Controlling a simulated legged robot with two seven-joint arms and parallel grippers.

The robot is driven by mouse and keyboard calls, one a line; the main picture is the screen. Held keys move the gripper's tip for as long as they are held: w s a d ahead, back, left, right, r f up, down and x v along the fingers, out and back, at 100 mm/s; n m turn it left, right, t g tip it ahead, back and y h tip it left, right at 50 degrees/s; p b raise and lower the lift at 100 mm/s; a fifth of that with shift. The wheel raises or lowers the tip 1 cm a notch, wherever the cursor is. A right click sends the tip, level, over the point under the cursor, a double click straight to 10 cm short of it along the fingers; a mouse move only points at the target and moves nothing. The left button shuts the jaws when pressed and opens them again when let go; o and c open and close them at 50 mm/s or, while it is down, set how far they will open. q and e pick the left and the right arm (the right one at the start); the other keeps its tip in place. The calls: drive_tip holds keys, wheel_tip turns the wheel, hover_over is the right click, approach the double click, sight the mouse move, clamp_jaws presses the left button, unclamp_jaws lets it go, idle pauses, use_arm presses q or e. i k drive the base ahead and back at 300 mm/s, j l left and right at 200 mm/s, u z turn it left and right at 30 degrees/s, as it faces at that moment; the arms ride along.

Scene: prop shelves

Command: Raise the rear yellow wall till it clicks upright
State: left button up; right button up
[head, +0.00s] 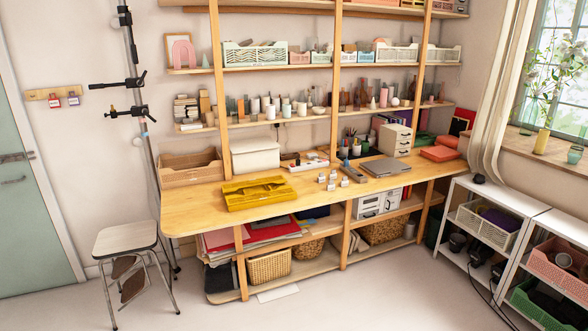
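A yellow crate (257,203) sits on the wooden desk (205,207), left of the desk's middle and close to its front edge. It looks low, with openings in its sides. Its rear side (255,182) is small in the picture, and I cannot tell for sure how each wall stands. Neither of my grippers is in view, and nothing is touching the crate.
Several small white blocks (332,180) stand right of the crate. A wooden crate (190,175) and a white box (255,157) are behind it. A laptop (386,167) lies farther right. A stool (126,239) stands left of the desk.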

sight(254, 182)
drive_tip(key=i, duration=1.2)
drive_tip(key=i+l+u, duration=0.1)
drive_tip(key=i, duration=1.15)
